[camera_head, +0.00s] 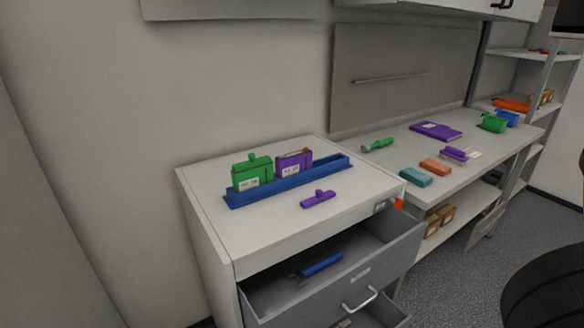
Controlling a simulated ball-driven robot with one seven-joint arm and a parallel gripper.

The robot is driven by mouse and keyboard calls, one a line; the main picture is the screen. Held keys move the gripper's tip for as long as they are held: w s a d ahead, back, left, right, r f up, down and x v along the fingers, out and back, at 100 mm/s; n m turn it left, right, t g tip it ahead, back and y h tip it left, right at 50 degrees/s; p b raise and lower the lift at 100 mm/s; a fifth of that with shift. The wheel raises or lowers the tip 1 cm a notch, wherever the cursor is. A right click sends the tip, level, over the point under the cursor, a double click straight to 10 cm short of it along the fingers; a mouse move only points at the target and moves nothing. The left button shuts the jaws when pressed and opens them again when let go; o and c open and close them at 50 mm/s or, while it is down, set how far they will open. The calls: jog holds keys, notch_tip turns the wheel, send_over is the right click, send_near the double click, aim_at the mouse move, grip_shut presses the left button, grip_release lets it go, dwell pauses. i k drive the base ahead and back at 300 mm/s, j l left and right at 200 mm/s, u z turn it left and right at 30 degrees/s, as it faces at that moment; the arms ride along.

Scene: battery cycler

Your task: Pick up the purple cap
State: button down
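A purple cap (318,199) with a small raised knob lies on the white cabinet top (360,198), near its front edge. It is in front of a blue tray (325,174) and apart from it. In the tray stand a green block (252,172) with a green knobbed top and a purple block (294,164) with a white label. A bit of orange shows at the purple block's upper corner. A similar small purple piece (454,153) lies on the workbench to the right. My gripper is not in view.
An open drawer (403,243) holding a blue-handled tool (320,264) juts out below the cabinet top. The workbench (480,168) carries a green-handled tool (378,144), a purple book (435,131), teal (416,177) and orange (436,166) blocks. The cabinet top's right side is clear.

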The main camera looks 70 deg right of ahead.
aim_at(320, 197)
jog(key=l+z, duration=0.2)
jog(key=z, duration=0.95)
jog(key=k+u, duration=0.55)
jog(key=i+j, duration=0.05)
jog(key=i, duration=0.05)
